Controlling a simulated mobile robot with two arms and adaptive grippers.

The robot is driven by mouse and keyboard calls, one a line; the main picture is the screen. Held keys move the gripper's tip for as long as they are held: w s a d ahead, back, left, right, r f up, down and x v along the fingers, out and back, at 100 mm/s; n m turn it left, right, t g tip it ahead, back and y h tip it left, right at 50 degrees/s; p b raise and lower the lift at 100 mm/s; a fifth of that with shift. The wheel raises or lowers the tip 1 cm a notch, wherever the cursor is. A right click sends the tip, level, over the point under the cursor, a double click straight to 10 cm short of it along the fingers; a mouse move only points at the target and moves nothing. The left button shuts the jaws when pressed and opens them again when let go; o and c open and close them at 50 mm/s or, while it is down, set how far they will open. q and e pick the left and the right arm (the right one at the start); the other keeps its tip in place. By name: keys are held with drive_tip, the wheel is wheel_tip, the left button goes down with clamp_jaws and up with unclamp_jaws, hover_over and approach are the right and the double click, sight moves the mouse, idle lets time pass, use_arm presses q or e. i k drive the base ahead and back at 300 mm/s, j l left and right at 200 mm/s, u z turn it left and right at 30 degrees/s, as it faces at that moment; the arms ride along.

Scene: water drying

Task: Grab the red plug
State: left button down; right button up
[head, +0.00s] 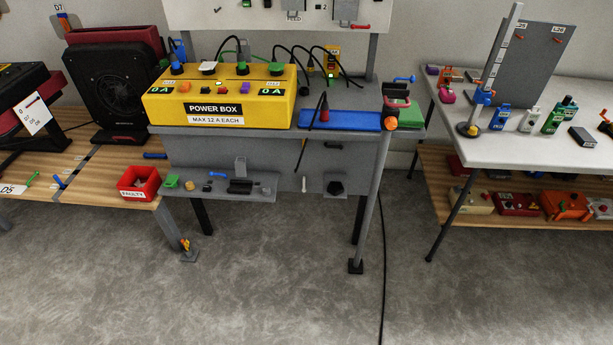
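A small red plug (324,114) with a dark upper part stands on the blue mat (356,121) at the right of the grey workbench. A thin dark cable or rod runs beside it and over the bench's front edge. The yellow power box (170,112) sits to its left, with blue, white and green plugs on its top and black cables rising behind. Two lit displays on the box read 0 A. Neither of my grippers shows in the head view.
A red bin labelled FAULTY (139,193) stands on the wooden table at left. A lower grey shelf (225,196) holds small parts. A green block and a red-handled item sit right of the mat. A white table (470,151) stands at right. The floor (290,290) in front is clear.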

sight(324, 117)
drive_tip(key=i+l+u, duration=0.25)
drive_tip(key=i+l, duration=0.25)
drive_tip(key=i+l+u, duration=0.3)
drive_tip(key=i+l, duration=0.15)
drive_tip(key=l, duration=0.2)
